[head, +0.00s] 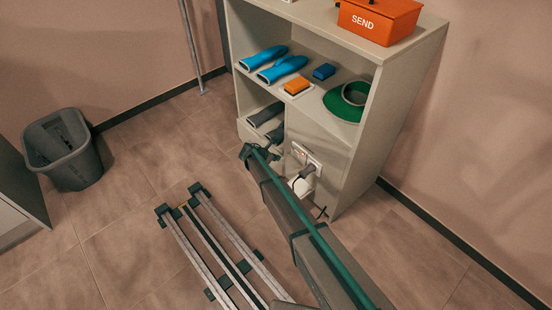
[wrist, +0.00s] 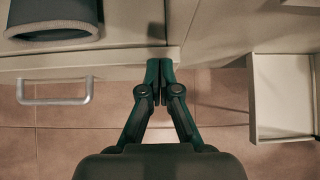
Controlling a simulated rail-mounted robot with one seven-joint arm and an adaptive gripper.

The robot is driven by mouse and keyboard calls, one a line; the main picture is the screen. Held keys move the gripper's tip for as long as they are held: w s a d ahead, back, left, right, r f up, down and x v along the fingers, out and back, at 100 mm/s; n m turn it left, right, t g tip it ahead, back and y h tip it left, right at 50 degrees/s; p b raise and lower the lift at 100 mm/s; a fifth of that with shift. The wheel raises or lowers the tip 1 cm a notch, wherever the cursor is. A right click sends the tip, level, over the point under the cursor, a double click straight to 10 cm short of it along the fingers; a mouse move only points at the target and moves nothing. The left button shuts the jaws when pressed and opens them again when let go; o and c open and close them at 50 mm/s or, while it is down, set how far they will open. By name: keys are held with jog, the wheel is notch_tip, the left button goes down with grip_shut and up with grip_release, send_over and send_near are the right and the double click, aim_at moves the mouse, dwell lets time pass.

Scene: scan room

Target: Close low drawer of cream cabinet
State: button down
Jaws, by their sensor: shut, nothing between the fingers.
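The cream cabinet (head: 398,120) stands against the wall in the head view. A cream drawer front (head: 246,132) shows at its lower left, below the grey footwear-like items. In the head view my gripper (head: 258,153) is partly hidden by my arm.
A white box-like part (wrist: 283,95) stands out at right in the wrist view. A white socket panel (head: 305,158) with a dark plug is right of my gripper. An orange SEND bin (head: 380,18) is on top of the cabinet. A grey waste bin (head: 63,150) stands left on tile floor.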

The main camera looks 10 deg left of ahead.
jog(key=s+a+f+p+v, duration=0.1)
jog(key=f+p+v, duration=0.1)
jog(key=v, duration=1.1)
jog(key=s+d+f+m+g, duration=0.3)
jog(key=s+d+m+g, duration=0.2)
jog(key=s+d+m, duration=0.75)
jog(key=s+d+f+m+g, duration=0.3)
jog(key=s+d+m+g, duration=0.3)
jog(key=s+d, duration=1.1)
jog(key=s+d+r+m+g+y, duration=0.1)
jog(key=s+d+m+g+y, duration=0.2)
jog(key=s, duration=0.7)
jog(key=s+d+r+m+g+y, duration=0.1)
jog(key=s+d+m, duration=0.35)
jog(key=s, duration=0.55)
jog(key=s+d+r+m+g+y, duration=0.15)
jog(key=s+d, duration=0.35)
jog(key=s, duration=0.5)
jog(key=w+r+t+p, duration=0.2)
jog(key=w+r+p, duration=0.1)
jog(key=r+p, duration=1.2)
jog(key=m+p, duration=0.1)
jog(key=p, duration=0.2)
jog(key=shift+w+a+r+p, duration=0.2)
jog(key=shift+a+r+p, duration=0.05)
jog(key=shift+r+p, duration=0.15)
